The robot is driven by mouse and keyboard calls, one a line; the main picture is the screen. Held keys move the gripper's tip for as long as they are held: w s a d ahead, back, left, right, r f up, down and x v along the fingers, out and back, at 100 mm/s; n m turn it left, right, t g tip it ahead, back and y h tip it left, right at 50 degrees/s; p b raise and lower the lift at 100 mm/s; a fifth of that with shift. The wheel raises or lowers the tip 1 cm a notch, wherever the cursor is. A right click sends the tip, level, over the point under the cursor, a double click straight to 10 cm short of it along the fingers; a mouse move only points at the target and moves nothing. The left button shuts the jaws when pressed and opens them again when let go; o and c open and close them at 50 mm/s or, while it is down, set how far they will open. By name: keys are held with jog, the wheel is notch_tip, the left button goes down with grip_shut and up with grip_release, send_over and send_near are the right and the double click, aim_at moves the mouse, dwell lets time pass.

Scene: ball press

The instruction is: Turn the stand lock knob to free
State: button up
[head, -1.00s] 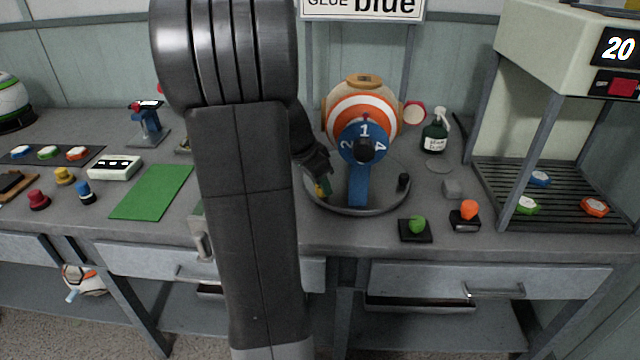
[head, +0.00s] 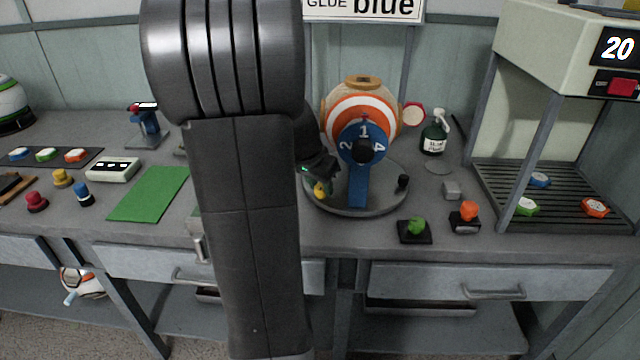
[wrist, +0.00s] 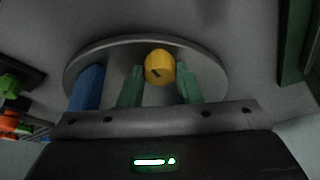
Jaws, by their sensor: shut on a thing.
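The round grey stand (head: 375,207) holds an orange-and-white striped ball (head: 340,108) behind a blue numbered dial (head: 364,133). A yellow knob (head: 320,191) with a dark mark on its face sits at the left side of the stand's base. In the wrist view the knob (wrist: 160,66) lies between the two green fingers of my gripper (wrist: 160,82), which is shut on it. In the head view my gripper (head: 323,184) is at the knob, partly covered by my own arm. Which position the mark stands for cannot be told.
A green mat (head: 150,194) is at left.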

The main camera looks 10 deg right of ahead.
jog(key=o, duration=1)
jog(key=shift+c, duration=0.2)
jog(key=shift+r, duration=0.1)
jog(key=p+v, duration=0.2)
jog(key=v, duration=1.1)
jog(key=shift+s+r, duration=0.2)
jog(key=shift+r, duration=0.05)
jog(key=shift+a+f, duration=0.1)
jog(key=b+x, duration=0.2)
jog(key=x, duration=1.1)
jog(key=shift+w+f, duration=0.2)
jog(key=shift+f, duration=0.1)
